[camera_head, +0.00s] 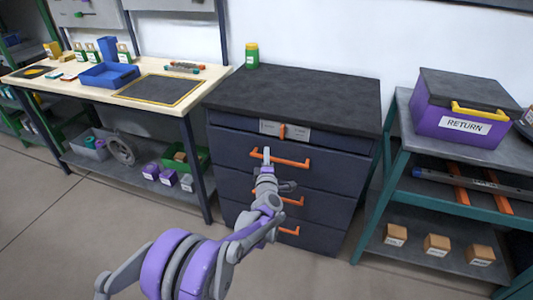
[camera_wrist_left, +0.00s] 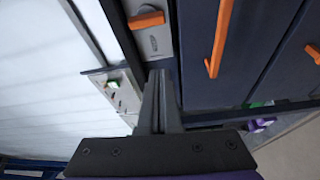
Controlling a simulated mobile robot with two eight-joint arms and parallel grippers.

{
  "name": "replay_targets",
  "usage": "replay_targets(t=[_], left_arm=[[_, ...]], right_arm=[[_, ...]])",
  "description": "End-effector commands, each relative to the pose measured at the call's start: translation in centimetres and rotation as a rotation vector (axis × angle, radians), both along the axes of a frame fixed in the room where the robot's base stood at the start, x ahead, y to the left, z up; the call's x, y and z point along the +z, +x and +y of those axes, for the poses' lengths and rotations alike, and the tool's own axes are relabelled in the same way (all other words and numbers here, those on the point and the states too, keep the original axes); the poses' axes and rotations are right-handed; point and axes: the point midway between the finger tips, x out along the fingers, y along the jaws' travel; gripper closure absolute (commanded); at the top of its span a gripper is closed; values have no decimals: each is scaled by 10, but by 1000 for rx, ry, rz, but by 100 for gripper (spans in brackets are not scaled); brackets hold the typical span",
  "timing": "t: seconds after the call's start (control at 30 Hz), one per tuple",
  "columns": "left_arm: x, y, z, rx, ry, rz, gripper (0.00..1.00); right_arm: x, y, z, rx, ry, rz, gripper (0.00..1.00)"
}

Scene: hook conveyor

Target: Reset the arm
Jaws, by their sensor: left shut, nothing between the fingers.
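My left arm reaches in from the bottom of the head view. Its gripper (camera_head: 266,154) is in front of the dark drawer cabinet (camera_head: 337,168), near the left end of the upper drawer's orange handle (camera_head: 293,164). The gripper also shows in the left wrist view (camera_wrist_left: 160,76), with its fingers together and nothing between them. An orange handle (camera_wrist_left: 220,38) lies to the right of the fingers there. Whether the gripper touches the cabinet is hard to tell. My right gripper is not in view.
A green bottle with a yellow cap (camera_head: 252,56) stands on the cabinet top. At left, a workbench holds a blue tray (camera_head: 109,75) and a dark mat (camera_head: 160,90). At right, a teal-framed shelf holds a purple RETURN box (camera_head: 430,121). Open floor lies in front.

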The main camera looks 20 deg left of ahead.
Motion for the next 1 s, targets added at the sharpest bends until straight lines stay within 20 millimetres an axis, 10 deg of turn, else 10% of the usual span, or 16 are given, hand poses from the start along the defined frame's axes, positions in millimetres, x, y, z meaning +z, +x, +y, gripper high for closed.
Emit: replay_targets(t=[0.47,0.73,1.0], left_arm=[[29,-27,-25,-140,147,108,100],[44,-133,-72,-463,519,402,100],[3,-287,-81,-763,873,737,100]], right_arm=[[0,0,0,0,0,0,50],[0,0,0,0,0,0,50],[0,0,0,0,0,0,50]])
